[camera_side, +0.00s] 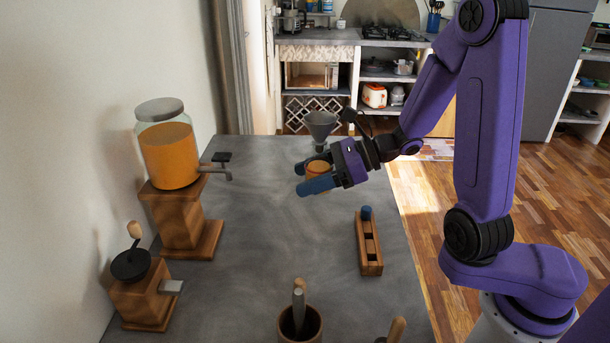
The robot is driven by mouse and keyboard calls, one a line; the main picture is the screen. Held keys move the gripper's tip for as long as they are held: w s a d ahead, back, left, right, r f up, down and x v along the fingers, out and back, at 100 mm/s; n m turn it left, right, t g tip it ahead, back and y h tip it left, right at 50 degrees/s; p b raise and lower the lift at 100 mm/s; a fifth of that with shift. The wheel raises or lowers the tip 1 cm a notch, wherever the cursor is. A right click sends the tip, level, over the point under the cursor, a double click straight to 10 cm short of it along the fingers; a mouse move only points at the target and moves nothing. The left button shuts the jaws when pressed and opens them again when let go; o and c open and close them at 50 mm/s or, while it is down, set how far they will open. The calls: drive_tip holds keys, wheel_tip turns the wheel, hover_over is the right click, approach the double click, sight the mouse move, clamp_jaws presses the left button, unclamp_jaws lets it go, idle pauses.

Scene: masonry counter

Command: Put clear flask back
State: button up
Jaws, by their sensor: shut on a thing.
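My gripper (306,178), with blue fingers, is shut on a small rounded vessel with orange contents (317,168), which I take to be the clear flask. It is near the far end of the grey counter. The fingers hide part of its body, and I cannot tell whether its base touches the counter. A grey funnel (320,124) shows just above and behind the flask; whether its stem is in the flask's mouth is unclear. A narrow wooden rack (370,258) with slots lies nearer, at right. Its far end holds a small blue-topped item (366,212).
A jar of orange liquid (170,155) with a tap stands on a wooden stand (182,222) at left. A wooden grinder (140,295) is nearer. A wooden cup (300,325) stands at the front. The counter's middle is clear.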

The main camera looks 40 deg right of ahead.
drive_tip(key=shift+s+d, duration=0.15)
idle(0.3)
drive_tip(key=shift+s+d+f, duration=0.15)
drive_tip(key=shift+s+d, duration=0.15)
drive_tip(key=s+d+f+n+g+y, duration=0.1)
drive_tip(key=s+d+f+n+g, duration=0.1)
drive_tip(key=s+d, duration=0.35)
hover_over(299, 225)
drive_tip(key=s, duration=0.1)
drive_tip(key=f, duration=0.8)
drive_tip(key=shift+s+d+f, duration=0.1)
drive_tip(key=shift+s+f, duration=0.05)
drive_tip(key=shift+s, duration=0.05)
drive_tip(key=shift+w+f, duration=0.6)
drive_tip(key=shift+f, duration=1.65)
drive_tip(key=shift+f, duration=0.1)
